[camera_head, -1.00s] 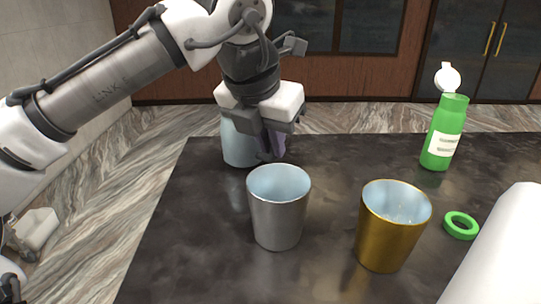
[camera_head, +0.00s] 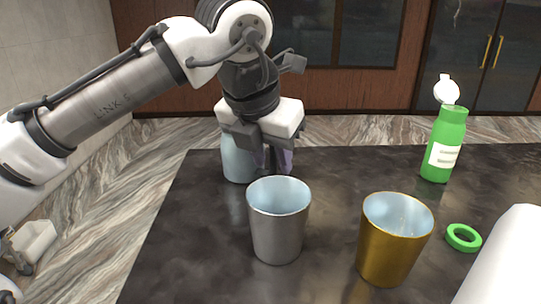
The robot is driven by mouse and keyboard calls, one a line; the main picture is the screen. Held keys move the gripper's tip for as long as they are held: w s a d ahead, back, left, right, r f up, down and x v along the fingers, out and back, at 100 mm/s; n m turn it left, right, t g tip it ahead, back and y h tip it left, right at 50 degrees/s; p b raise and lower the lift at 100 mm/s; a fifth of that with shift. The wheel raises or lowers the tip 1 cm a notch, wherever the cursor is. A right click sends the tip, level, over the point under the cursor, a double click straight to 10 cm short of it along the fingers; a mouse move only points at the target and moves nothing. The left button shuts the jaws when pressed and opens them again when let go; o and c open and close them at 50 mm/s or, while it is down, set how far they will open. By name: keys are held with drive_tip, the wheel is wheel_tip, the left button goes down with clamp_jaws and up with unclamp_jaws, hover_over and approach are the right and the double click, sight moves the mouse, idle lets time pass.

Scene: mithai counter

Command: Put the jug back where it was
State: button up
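A pale blue-grey vessel (camera_head: 237,166), which looks like the jug, stands at the back left of the dark counter, partly hidden behind my gripper. My gripper (camera_head: 273,171) points down at its right side, with its fingers low near the counter. A purple-grey part (camera_head: 286,159) shows at the fingers; I cannot tell whether it belongs to the jug. Whether the fingers are closed on anything is hidden.
A silver cup (camera_head: 278,228) stands just in front of my gripper, and a gold cup (camera_head: 390,245) to its right. A green bottle (camera_head: 442,150) with a raised white cap stands at the back right. A green ring (camera_head: 463,238) lies nearby. The dark counter's (camera_head: 340,170) back middle is clear.

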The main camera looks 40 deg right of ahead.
drive_tip(key=p+v, duration=0.4)
drive_tip(key=v, duration=0.8)
drive_tip(key=shift+p, duration=0.3)
